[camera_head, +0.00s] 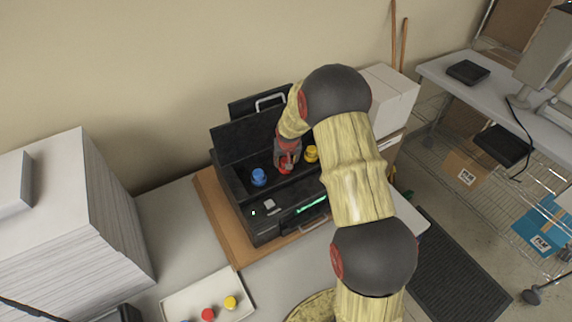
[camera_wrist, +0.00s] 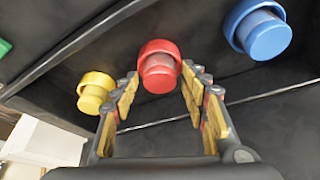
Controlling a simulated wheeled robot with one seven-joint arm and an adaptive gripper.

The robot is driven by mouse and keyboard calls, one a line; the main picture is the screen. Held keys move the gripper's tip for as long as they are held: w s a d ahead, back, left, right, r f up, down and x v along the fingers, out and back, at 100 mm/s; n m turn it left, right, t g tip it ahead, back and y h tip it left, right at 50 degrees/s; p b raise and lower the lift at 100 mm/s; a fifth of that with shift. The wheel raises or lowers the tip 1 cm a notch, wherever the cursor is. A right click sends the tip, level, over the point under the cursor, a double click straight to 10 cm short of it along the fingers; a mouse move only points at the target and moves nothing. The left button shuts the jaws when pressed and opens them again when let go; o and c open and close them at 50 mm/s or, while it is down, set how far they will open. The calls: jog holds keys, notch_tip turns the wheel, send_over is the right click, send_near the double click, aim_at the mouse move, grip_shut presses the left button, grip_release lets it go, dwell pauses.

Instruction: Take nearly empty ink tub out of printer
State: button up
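The black printer (camera_head: 262,228) stands open on a brown board, with blue, red and yellow ink tubs in a row inside. The red tub (camera_head: 285,169) is in the middle, directly below my gripper (camera_head: 288,158). In the wrist view the red tub (camera_wrist: 160,62) sits between the tips of my open gripper (camera_wrist: 160,78), with a gap visible on both sides. The blue tub (camera_head: 259,177) is to its left in the head view and the yellow tub (camera_head: 311,153) to its right. I cannot tell the ink levels clearly.
A white tray (camera_head: 180,304) with a loose red tub (camera_head: 208,314) and yellow tub (camera_head: 230,302) lies in front of the printer. A tall paper stack (camera_head: 70,225) stands at left. White boxes (camera_head: 392,95) stand behind at right. The raised lid (camera_head: 240,140) is close to my gripper.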

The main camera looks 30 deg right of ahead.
jog(key=c, duration=0.9)
jog(key=shift+r, duration=0.1)
